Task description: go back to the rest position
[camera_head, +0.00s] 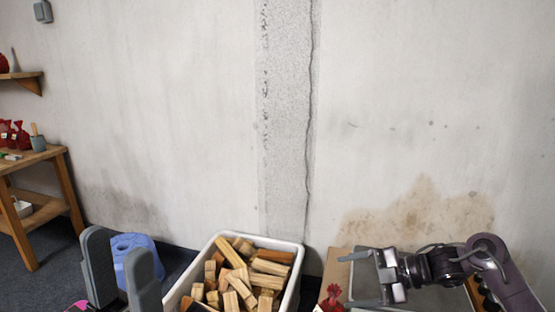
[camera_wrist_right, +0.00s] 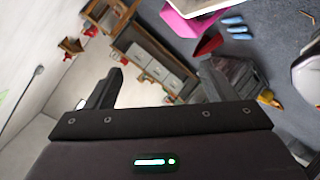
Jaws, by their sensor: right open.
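My left gripper (camera_head: 122,278) is at the lower left of the head view. Its two grey fingers stand upright and apart, with nothing seen between them.
A white bin (camera_head: 294,283) full of wood blocks stands between my grippers. A red bag (camera_head: 331,297) lies under the right gripper. A blue stool (camera_head: 138,244) stands behind the left gripper. A wooden table (camera_head: 65,190) with red bags is at far left.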

